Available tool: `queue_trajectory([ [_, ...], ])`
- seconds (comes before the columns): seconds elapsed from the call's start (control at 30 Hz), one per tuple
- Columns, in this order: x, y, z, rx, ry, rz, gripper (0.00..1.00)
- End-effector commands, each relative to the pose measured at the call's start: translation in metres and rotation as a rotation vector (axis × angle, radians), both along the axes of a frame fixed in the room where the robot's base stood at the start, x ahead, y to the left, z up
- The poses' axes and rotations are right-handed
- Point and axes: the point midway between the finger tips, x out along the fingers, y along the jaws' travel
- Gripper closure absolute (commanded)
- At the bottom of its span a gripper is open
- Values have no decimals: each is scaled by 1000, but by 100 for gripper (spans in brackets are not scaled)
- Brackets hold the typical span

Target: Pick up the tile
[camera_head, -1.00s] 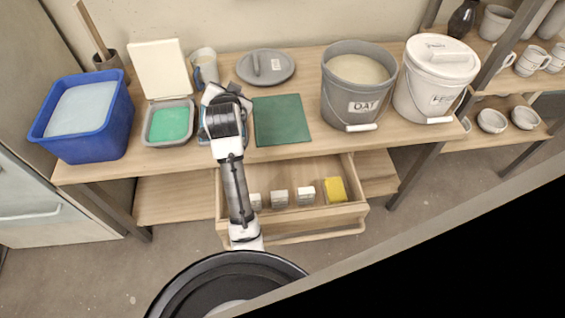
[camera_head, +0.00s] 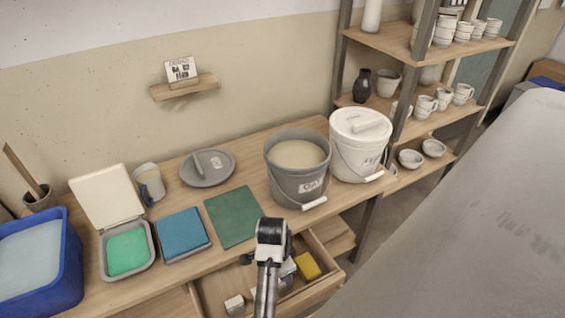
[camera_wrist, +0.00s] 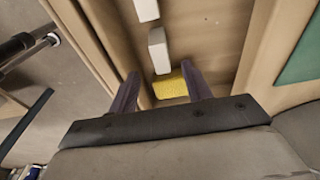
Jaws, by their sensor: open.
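Which thing is the tile is not certain. A small white plaque with dark writing (camera_head: 181,70) stands upright on a little wall shelf (camera_head: 196,90), far from my gripper. Small white blocks lie in the open drawer (camera_head: 212,291); one white block (camera_head: 234,304) shows at its left, others are partly behind my arm. My gripper (camera_wrist: 160,78) is open above the drawer, its fingers apart and pointing at the drawer. Beyond the fingertips are a yellow block (camera_wrist: 171,86) and two white blocks (camera_wrist: 158,50). Nothing is visibly held. In the head view my arm hides the fingertips.
On the table are a grey bucket (camera_head: 283,183), a lidded white bucket (camera_head: 352,157), a round grey lid (camera_head: 220,174), a green mat (camera_head: 230,222), a blue square (camera_head: 182,236), a green tray (camera_head: 127,250) and a blue tub (camera_head: 68,262). Shelves with pottery (camera_head: 430,50) stand right.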

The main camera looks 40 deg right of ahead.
Motion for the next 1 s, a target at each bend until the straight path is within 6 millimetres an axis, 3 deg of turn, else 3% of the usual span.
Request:
queue_trajectory([
  [0.13, -2, -2, -25, 3, 4, 1, 51],
  [0.43, -2, -5, -49, 2, 3, 2, 51],
  [0.7, -2, -8, -87, 1, 1, 0, 51],
  [1.0, -2, -9, -93, 0, -1, 1, 51],
])
